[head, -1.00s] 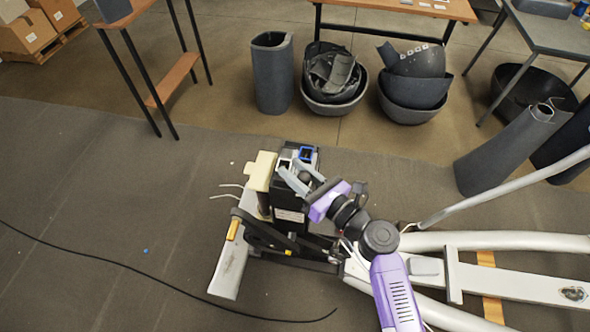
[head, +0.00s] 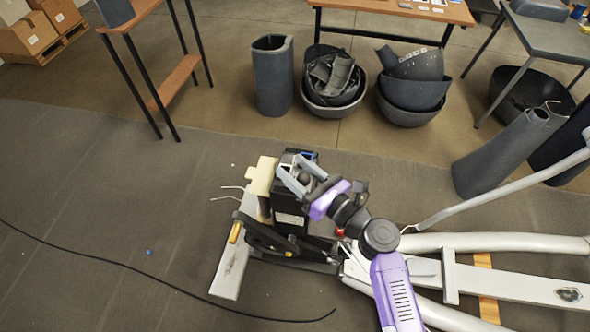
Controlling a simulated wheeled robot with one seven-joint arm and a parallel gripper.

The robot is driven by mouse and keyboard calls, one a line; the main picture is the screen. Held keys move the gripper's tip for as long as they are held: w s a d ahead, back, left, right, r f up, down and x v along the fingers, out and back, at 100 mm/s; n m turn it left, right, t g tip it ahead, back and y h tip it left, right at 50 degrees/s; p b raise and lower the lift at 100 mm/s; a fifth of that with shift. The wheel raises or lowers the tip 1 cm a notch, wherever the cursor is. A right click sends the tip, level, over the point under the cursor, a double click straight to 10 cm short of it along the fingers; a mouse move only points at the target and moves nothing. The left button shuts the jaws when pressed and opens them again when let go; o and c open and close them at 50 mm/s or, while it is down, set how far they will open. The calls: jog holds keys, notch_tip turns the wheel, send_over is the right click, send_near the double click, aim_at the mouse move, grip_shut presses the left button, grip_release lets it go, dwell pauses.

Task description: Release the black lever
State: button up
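The black machine unit (head: 290,218) stands upright at the left end of the pale frame in the head view. A dark round knob (head: 304,178), which looks like the end of the black lever, shows near its top. The lever's shaft is hidden or too small to make out. My gripper (head: 284,168) is at the top of this unit, with its two grey fingers apart on either side of the knob. I see a gap between the fingers and the knob, though contact lower down cannot be told.
A cream block (head: 262,176) sits against the unit's left side. The pale tubular frame (head: 490,243) runs to the right under my arm. A black cable (head: 130,268) lies on the grey mat (head: 90,190). Grey bins (head: 412,92) and tables stand behind.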

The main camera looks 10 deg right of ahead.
aim_at(309, 182)
jog(key=shift+f, duration=0.2)
jog(key=shift+s+d, duration=0.2)
jog(key=shift+s, duration=0.1)
jog(key=shift+b+v, duration=0.6)
jog(key=shift+v, duration=2.95)
